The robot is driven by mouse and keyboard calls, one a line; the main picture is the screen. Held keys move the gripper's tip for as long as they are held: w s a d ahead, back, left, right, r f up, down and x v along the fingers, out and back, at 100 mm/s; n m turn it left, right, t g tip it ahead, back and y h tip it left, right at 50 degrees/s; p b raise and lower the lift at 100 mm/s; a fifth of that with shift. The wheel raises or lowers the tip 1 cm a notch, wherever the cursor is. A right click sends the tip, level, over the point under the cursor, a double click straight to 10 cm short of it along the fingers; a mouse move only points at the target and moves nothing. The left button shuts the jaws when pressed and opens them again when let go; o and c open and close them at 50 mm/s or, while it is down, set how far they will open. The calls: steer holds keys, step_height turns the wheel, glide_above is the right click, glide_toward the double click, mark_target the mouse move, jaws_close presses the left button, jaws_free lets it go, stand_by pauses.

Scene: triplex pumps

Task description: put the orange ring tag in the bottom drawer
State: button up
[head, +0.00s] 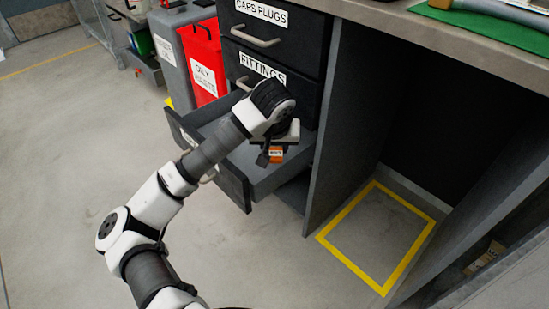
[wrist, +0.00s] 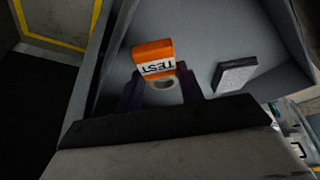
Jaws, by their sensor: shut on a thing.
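The orange ring tag (wrist: 152,56) shows in the wrist view with a white label reading TEST and a pale ring at its lower end. It also shows small in the head view (head: 277,151). My gripper (wrist: 163,90) is shut on the tag at its ring end. The bottom drawer (head: 234,188) is pulled open under the drawer marked FITTINGS. My gripper (head: 270,157) is over the open drawer, with the tag above the drawer's inside. The wrist view shows the grey drawer floor beyond the tag. My arm hides part of the drawer front.
A dark block with a pale printed face (wrist: 234,73) lies in the drawer. Closed drawers marked FITTINGS (head: 262,69) and CAPS PLUGS (head: 261,13) are above. A red bin (head: 204,62) stands to the left. A yellow floor square (head: 378,236) lies under the bench at right.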

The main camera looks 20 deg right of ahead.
mark_target(274, 154)
steer(key=shift+f+b, duration=0.9)
steer(key=shift+f, duration=1.3)
steer(key=shift+f+b, duration=0.25)
steer(key=shift+b, duration=0.05)
steer(key=o, duration=0.7)
steer(key=shift+o, duration=0.2)
steer(key=shift+r, duration=0.1)
steer(key=shift+r+p, duration=0.25)
steer(key=shift+p, duration=0.15)
steer(key=p+v, duration=0.3)
steer(key=v, duration=0.9)
steer(key=shift+s, duration=0.1)
